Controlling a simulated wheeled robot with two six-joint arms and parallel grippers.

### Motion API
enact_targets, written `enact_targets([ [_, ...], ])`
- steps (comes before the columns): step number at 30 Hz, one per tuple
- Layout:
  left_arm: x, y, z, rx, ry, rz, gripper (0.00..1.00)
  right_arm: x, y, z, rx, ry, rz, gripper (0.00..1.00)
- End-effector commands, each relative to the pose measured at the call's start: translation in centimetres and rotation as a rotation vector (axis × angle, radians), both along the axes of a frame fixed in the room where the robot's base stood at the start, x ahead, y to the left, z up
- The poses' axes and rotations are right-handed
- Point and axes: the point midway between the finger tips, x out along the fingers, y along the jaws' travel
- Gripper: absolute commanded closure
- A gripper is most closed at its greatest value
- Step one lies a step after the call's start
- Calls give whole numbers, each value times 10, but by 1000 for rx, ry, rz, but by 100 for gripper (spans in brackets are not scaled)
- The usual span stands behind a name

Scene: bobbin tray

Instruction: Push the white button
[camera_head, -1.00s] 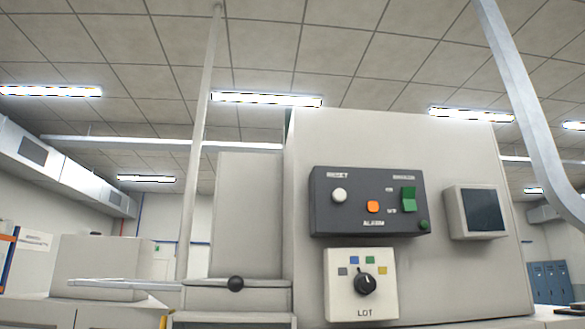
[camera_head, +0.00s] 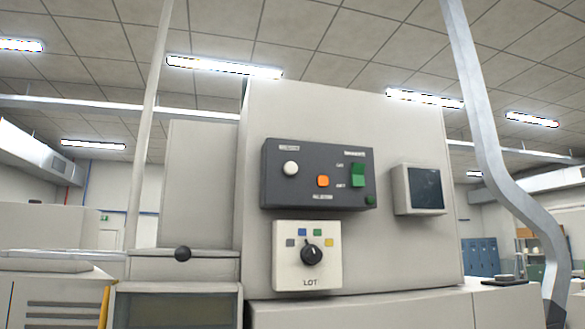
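The white button (camera_head: 291,168) is a small round knob at the upper left of a dark grey control panel (camera_head: 318,197). The panel is mounted on the front of a large light-grey machine (camera_head: 350,120). An orange square button (camera_head: 323,181) and a green rocker switch (camera_head: 357,175) sit to its right on the same panel. A small green round button (camera_head: 370,200) is at the panel's lower right corner. Neither of my grippers is in the picture, and nothing covers the white button.
Below the panel is a white LOT box (camera_head: 290,270) with a black dial (camera_head: 311,253). A small dark screen (camera_head: 425,189) is to the right. A black ball knob (camera_head: 183,254) is at the lower left. A bent grey pipe (camera_head: 482,120) stands at the right.

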Motion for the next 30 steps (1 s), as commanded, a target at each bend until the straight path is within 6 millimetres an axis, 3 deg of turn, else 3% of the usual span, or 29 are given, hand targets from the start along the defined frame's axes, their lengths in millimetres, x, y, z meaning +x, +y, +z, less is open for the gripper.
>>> enact_targets([
  [1, 0, 0, 0, 0, 0, 0, 62, 0, 0, 0, 0, 0, 0, 64],
  [10, 0, 1, 0, 1, 0, 0, 100, 0, 0, 0, 0, 0, 0, 64],
  [30, 1, 1, 0, 1, -1, -1, 100, 0, 4, 0, 4, 0, -2, 64],
])
